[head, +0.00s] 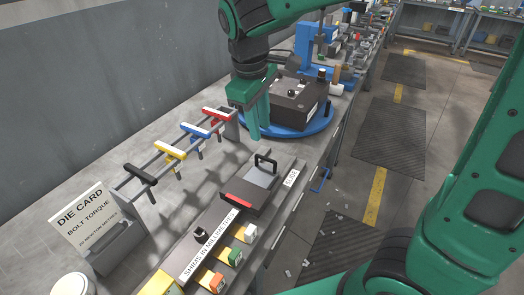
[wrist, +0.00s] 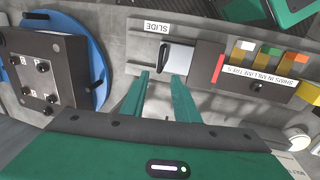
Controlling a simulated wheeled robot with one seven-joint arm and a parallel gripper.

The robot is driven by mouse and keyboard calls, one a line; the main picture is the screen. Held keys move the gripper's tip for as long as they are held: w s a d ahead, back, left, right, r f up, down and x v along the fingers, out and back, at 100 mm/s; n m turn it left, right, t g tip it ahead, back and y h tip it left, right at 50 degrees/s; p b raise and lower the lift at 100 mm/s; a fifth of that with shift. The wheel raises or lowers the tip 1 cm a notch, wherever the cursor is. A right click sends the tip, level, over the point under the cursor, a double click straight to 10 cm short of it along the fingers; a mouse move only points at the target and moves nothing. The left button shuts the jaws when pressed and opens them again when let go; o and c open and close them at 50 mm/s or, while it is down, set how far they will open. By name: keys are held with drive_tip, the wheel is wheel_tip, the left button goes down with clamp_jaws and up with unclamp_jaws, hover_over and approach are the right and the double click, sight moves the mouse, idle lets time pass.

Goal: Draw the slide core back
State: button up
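The slide core is a pale silver block (head: 262,175) with a black loop handle (head: 266,161), seated in a dark grey track beside the "SLIDE" label (head: 291,178). In the wrist view the block (wrist: 179,58) and its handle (wrist: 163,55) lie just beyond the fingertips. My gripper (head: 256,136) points down above the bench, behind the handle in the head view. In the wrist view its two green fingers (wrist: 161,76) are apart with nothing between them. I see no contact with the handle, and its exact height above it is unclear.
A dark die block on a blue round base (head: 318,126) stands close by. A rack with black, yellow, blue and red handles (head: 170,151) is to the left. A red-edged dark block (head: 240,201), shims (head: 235,257) and the die card (head: 85,217) are nearer.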

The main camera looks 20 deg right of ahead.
sight(263, 159)
drive_tip(key=f, duration=0.3)
drive_tip(key=w+d+f, duration=0.1)
drive_tip(key=f, duration=0.6)
drive_tip(key=shift+w+d+f, duration=0.2)
drive_tip(key=shift+w+f, duration=0.05)
drive_tip(key=shift+f, duration=0.05)
drive_tip(key=shift+c, duration=0.4)
clamp_jaws()
